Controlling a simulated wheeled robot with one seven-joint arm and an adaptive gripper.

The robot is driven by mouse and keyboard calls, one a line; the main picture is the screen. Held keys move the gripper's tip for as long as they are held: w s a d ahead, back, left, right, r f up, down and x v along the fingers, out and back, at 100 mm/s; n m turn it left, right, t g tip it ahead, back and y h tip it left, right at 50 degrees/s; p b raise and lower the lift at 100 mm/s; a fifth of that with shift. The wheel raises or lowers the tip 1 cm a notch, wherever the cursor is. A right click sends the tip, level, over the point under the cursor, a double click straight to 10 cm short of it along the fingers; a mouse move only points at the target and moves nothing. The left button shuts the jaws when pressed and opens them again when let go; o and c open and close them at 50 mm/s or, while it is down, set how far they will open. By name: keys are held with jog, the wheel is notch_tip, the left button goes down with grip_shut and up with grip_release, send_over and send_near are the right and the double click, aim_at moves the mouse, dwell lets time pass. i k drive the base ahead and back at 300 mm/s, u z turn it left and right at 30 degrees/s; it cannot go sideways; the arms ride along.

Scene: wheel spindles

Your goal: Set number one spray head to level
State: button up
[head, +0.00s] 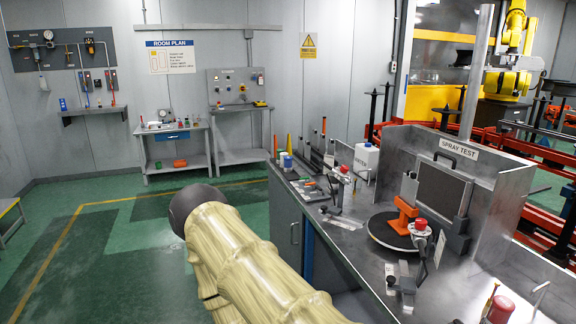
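The metal bench (345,232) on the right carries a booth marked "SPRAY TEST" (458,147). Two small metal stands with red-capped heads are on it. One red-capped head (421,226) is at the front of the dark round turntable (385,235); the other red-capped head (343,170) is farther back on the left. I cannot read a number on either, nor tell whether either is level. My arm in a pale yellow sleeve crosses the lower middle, left of the bench. My gripper does not show.
An orange fixture (402,215) stands on the turntable before a dark panel (442,188). A white container (366,160) is behind. A red object (500,309) is at the bottom right. Green floor (110,240) is clear at left; two small tables stand at the back wall.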

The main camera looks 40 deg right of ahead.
aim_at(344, 178)
jog(key=u, duration=0.05)
jog(key=k, duration=1)
jog(key=z, duration=1.05)
jog(key=i, duration=0.5)
jog(key=z, duration=0.1)
